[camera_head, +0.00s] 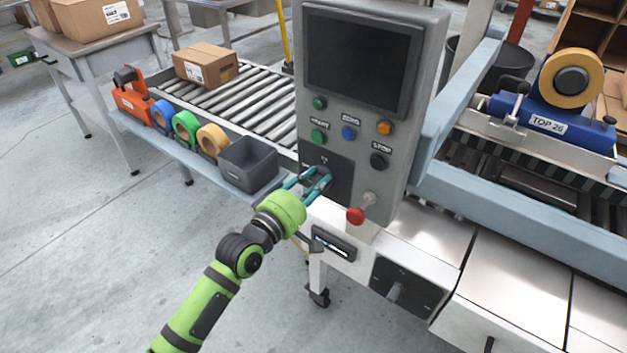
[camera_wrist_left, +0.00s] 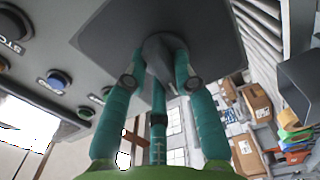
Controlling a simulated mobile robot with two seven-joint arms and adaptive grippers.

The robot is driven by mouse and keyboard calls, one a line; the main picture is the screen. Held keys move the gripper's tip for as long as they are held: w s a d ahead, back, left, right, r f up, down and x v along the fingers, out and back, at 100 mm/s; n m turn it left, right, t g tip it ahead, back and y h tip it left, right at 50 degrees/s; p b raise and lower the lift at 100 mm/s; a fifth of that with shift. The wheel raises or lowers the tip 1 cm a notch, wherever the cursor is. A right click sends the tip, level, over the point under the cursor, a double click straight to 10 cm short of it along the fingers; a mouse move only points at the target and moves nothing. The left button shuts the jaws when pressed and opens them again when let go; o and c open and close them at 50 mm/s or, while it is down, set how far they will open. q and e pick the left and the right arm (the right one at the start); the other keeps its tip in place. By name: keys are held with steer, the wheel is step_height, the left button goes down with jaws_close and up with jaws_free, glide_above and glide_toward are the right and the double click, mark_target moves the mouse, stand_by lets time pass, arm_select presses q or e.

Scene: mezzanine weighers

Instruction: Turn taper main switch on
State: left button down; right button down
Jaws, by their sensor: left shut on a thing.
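The grey control panel (camera_head: 360,130) stands in the middle of the head view, with a dark screen above several buttons. A dark square switch plate (camera_head: 342,170) sits at its lower left. My left gripper (camera_head: 318,181) is at this plate, its teal fingers reaching in from the lower left. In the left wrist view, its fingers (camera_wrist_left: 158,75) close around a dark grey switch knob (camera_wrist_left: 163,45) on the plate (camera_wrist_left: 210,22). The fingers hide much of the knob, and its marks cannot be read. My right gripper is in neither view.
A red knob (camera_head: 355,215) sticks out just right of my left gripper. Another rotary switch (camera_head: 395,291) is on the lower frame. A black bin (camera_head: 248,165) and tape rolls (camera_head: 186,125) line the shelf at left.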

arm_select(q)
steer(key=m+p, duration=0.1)
steer(key=m, duration=0.3)
steer(key=m+p, duration=0.1)
steer(key=m, duration=0.3)
steer(key=shift+s+d, duration=0.1)
steer(key=m+p, duration=0.1)
steer(key=m, duration=0.3)
steer(key=shift+f+m, duration=0.1)
steer(key=shift+m, duration=0.2)
steer(key=shift+f+m+p, duration=0.1)
steer(key=shift+m+p, duration=0.25)
steer(key=shift+m, duration=1.45)
steer(key=c, duration=1)
jaws_free()
steer(key=shift+s, duration=0.1)
